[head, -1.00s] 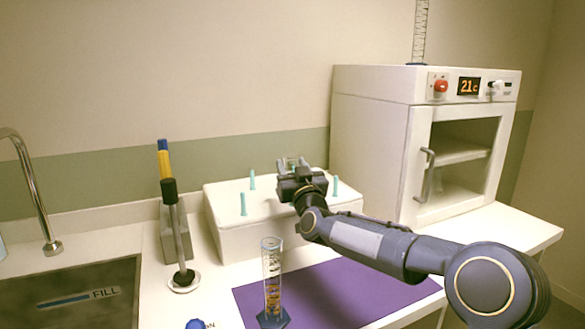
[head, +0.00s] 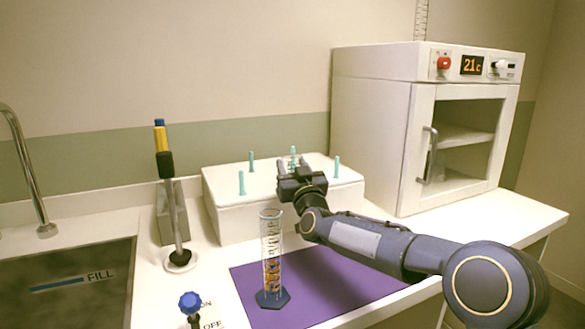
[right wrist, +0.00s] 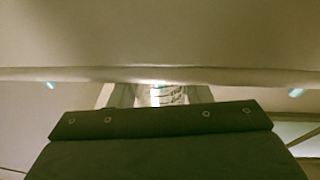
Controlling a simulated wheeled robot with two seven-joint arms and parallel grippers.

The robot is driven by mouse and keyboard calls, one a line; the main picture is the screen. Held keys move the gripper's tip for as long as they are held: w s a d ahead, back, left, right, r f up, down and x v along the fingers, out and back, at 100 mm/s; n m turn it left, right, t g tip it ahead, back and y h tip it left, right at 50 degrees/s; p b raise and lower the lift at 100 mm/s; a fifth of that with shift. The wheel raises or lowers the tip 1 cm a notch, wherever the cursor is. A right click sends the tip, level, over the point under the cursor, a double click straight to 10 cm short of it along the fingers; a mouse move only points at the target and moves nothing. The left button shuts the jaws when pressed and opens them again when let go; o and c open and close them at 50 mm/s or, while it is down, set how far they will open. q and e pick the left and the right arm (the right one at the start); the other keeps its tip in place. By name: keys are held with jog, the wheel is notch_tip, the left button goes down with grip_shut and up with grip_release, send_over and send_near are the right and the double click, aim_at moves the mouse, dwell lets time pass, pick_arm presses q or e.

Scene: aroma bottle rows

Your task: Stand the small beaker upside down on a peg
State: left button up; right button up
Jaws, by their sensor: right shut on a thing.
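My right gripper (head: 293,169) reaches over the white peg block (head: 230,215) and is shut on the small clear beaker (right wrist: 172,95). In the right wrist view the beaker shows between the fingers, with faint markings; in the head view it is mostly hidden by the gripper. Teal pegs stand up from the block: a front left peg (head: 241,183), a back left peg (head: 251,161) and a right peg (head: 336,167). Another peg top (head: 293,151) shows just behind or within the beaker; I cannot tell which. My left gripper is out of view.
A tall graduated cylinder (head: 271,255) stands on the purple mat (head: 325,285) in front of the block. A faucet-like fixture with a yellow part (head: 160,138) is left of it, beside the sink (head: 70,290). A white oven (head: 375,140) stands at right.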

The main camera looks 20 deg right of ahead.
jog(key=o, duration=1.1)
jog(key=shift+o, duration=0.2)
jog(key=v, duration=0.7)
jog(key=shift+s+b, duration=0.3)
jog(key=shift+b, duration=0.05)
jog(key=shift+f, duration=0.1)
